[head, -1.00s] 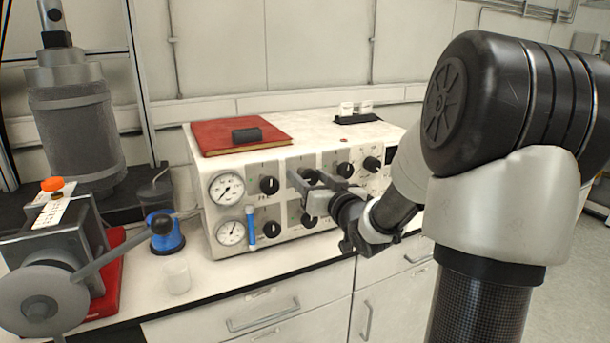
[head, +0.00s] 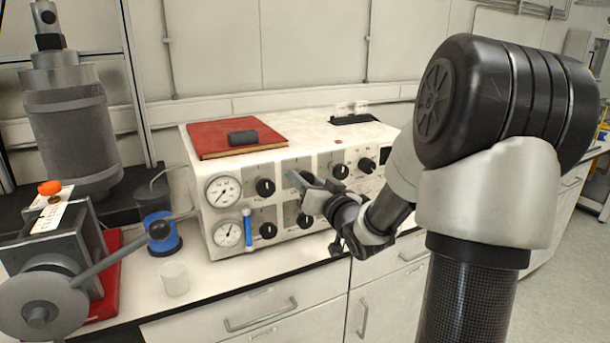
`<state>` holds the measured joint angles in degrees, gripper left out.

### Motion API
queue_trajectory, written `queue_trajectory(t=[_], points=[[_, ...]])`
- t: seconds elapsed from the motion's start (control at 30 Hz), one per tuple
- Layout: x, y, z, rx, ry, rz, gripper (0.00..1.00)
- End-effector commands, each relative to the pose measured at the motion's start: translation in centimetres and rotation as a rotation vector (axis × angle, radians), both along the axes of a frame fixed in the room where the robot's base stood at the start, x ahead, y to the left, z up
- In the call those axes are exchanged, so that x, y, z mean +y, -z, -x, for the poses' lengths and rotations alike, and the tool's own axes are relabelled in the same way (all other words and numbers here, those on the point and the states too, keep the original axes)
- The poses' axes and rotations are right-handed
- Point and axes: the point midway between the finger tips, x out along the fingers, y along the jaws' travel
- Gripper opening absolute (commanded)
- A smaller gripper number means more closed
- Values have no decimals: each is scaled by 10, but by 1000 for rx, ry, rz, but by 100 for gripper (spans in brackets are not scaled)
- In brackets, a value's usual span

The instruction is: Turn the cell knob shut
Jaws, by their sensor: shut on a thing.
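The white control box (head: 325,133) on the bench has two rows of black knobs and two round gauges on its front. My gripper (head: 298,181) is at the second knob from the left in the upper row. It is shut on that knob, which is mostly hidden behind the fingers. The upper left knob (head: 265,187) stands free to the left, and the lower left knob (head: 267,230) is below it. The lower second knob (head: 305,221) is partly visible under my gripper. The labels are too small to read, so I cannot tell which one is marked cell.
A red book (head: 230,138) with a dark object lies on the box. A blue tube (head: 248,228) stands against the front by the lower gauge (head: 227,234). A white cup (head: 174,279), a blue spool (head: 160,236) and a long-levered device (head: 50,270) are to the left.

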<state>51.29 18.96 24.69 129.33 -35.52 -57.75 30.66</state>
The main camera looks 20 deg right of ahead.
Motion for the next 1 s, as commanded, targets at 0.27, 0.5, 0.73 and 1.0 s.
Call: queue_trajectory(t=[0.27,0.5,0.73,1.0], points=[[1,-5,-1,9,-1,-254,12],[0,-5,-1,16,-1,-483,12],[0,-5,-1,23,-1,-702,12],[0,-5,-1,30,-1,-958,12]])
